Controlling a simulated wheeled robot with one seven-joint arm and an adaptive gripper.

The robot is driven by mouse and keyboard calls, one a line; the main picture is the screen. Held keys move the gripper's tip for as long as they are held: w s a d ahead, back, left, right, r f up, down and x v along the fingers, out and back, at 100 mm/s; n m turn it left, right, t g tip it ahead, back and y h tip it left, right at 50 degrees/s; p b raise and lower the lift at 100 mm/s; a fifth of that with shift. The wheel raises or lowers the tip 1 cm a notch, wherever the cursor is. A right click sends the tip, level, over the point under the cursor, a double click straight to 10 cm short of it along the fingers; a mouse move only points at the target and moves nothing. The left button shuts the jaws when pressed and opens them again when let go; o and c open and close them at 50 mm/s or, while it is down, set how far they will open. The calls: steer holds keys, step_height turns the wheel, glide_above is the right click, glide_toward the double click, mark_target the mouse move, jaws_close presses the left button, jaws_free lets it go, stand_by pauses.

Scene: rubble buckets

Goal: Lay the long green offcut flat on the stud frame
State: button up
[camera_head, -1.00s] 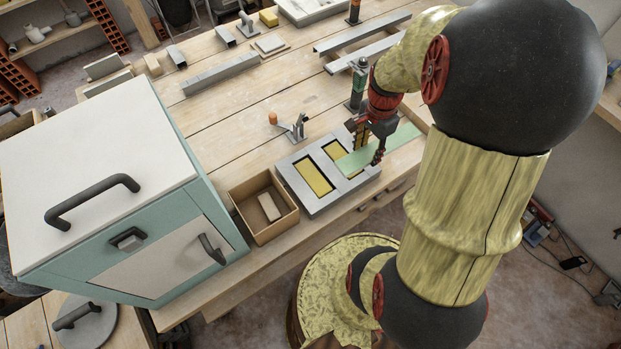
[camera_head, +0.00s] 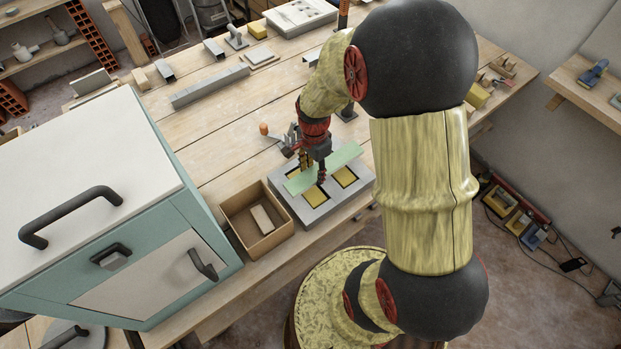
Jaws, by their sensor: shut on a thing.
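The long green offcut (camera_head: 346,155) is a pale green flat strip. My gripper (camera_head: 313,177) is shut on it near its middle, with the strip reaching out on both sides. The gripper hides part of the strip and the far side of the frame.
An open cardboard box (camera_head: 238,225) with a small pale block (camera_head: 262,219) stands left of the frame. A teal and white cabinet (camera_head: 131,246) stands further left. A toggle clamp (camera_head: 286,141) is behind the frame. A grey metal channel (camera_head: 209,86) lies further back.

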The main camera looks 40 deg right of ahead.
steer(key=shift+w+a+f, duration=0.25)
steer(key=shift+a+f, duration=0.1)
steer(key=shift+f, duration=0.2)
steer(key=shift+w+f+b, duration=0.1)
steer(key=shift+f+b, duration=0.4)
steer(key=shift+f, duration=1)
steer(key=shift+f, duration=0.15)
steer(key=o, duration=1.2)
steer(key=shift+o, duration=0.2)
